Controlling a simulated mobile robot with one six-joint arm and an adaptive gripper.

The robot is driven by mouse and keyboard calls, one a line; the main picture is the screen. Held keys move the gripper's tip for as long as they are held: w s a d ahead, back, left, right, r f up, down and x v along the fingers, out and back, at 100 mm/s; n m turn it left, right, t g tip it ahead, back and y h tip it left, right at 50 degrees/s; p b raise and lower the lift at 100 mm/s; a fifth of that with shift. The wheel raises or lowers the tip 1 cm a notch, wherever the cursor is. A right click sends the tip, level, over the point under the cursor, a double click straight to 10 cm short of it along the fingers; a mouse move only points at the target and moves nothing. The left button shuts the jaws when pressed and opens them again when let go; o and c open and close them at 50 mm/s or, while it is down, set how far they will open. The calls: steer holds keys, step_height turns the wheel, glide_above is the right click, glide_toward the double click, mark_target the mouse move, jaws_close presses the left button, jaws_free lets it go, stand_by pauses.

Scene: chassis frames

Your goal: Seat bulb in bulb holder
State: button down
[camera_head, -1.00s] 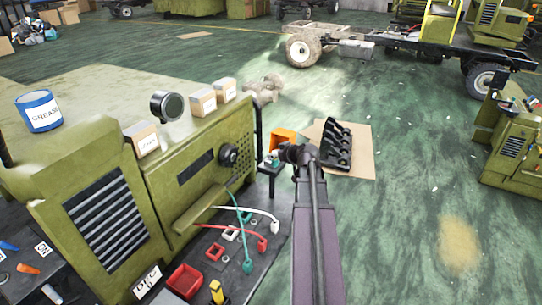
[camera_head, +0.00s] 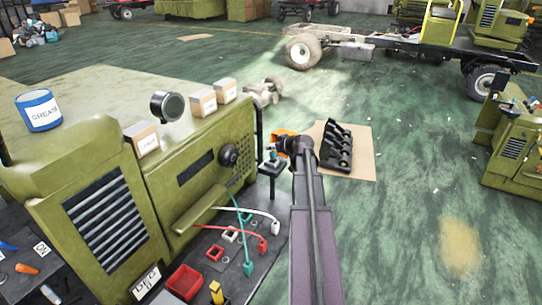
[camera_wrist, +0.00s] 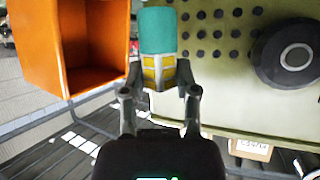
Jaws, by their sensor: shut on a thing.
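My gripper (camera_wrist: 160,95) shows in the wrist view with its two fingers closed on the sides of a small teal item (camera_wrist: 157,32) with yellow and pale panels at its near end. I cannot tell for sure whether this is the bulb, the holder or both together. In the head view a small teal and white item (camera_head: 271,159) shows by the end of my arm, above a dark stand beside the green machine. My fingers are too small to make out there. No separate bulb or holder can be clearly identified.
An open orange box (camera_wrist: 95,45) is close on the left of the held item. The green machine's perforated panel (camera_wrist: 222,105) and round dark knob (camera_wrist: 290,55) are on the right. In the head view a black rack (camera_head: 337,147) lies on cardboard (camera_head: 360,165).

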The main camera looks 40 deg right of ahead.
mark_target(275, 153)
steer(key=shift+f+b, duration=1.55)
steer(key=shift+f, duration=0.25)
steer(key=shift+c, duration=1.9)
jaws_free()
steer(key=shift+s+r, duration=0.1)
steer(key=p+v, duration=0.6)
steer(key=v, duration=0.6)
